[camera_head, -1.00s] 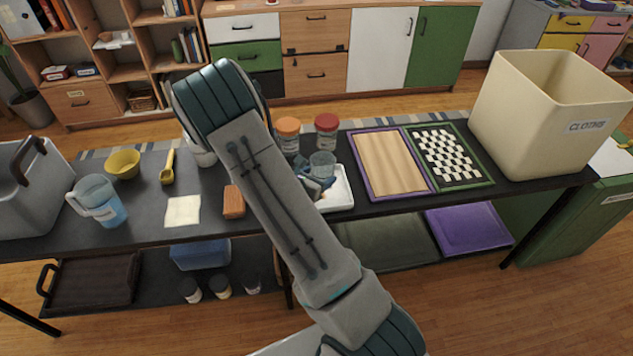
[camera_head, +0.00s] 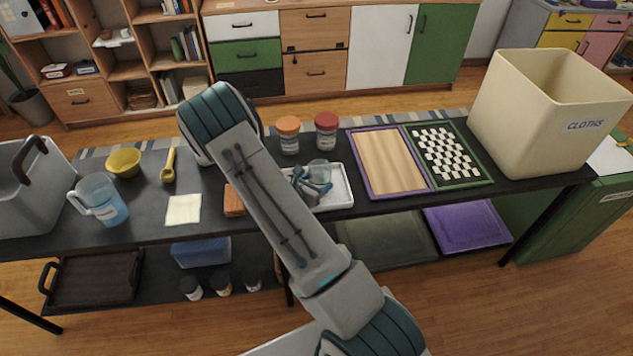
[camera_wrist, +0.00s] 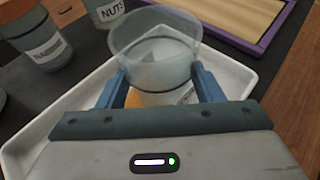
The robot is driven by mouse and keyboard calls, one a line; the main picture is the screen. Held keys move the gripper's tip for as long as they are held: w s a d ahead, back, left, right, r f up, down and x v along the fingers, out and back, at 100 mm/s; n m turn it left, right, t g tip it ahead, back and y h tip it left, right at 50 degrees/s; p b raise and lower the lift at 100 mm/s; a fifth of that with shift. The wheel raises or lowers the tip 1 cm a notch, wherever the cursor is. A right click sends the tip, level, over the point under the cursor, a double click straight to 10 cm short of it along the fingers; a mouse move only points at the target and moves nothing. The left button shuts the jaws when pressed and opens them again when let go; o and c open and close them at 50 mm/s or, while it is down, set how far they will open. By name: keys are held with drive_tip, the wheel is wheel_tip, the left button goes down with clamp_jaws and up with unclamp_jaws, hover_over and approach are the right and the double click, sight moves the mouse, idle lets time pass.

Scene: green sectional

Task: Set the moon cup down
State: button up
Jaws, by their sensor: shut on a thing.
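A translucent, greyish cup (camera_head: 321,171) is held upright over the white tray (camera_head: 341,192). It also shows in the wrist view (camera_wrist: 153,55), with its open rim facing up. My gripper (camera_head: 312,188) is shut on the cup, with one blue finger on each side of it in the wrist view (camera_wrist: 160,88). The cup's lower part is partly hidden by my gripper's body. Something orange and a small pale label show through or behind the cup. I cannot tell whether its base touches the tray (camera_wrist: 238,78), and no moon mark can be made out.
An orange-lidded jar (camera_head: 289,136) and a red-lidded jar (camera_head: 326,132) stand behind the tray. A purple-framed board (camera_head: 388,165) lies to its right, and a wooden block (camera_head: 233,203) to its left. A sticky note (camera_head: 183,209) and a jug (camera_head: 100,199) are farther left.

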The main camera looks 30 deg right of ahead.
drive_tip(key=o, duration=1)
drive_tip(key=shift+f, duration=0.1)
drive_tip(key=shift+o, duration=0.2)
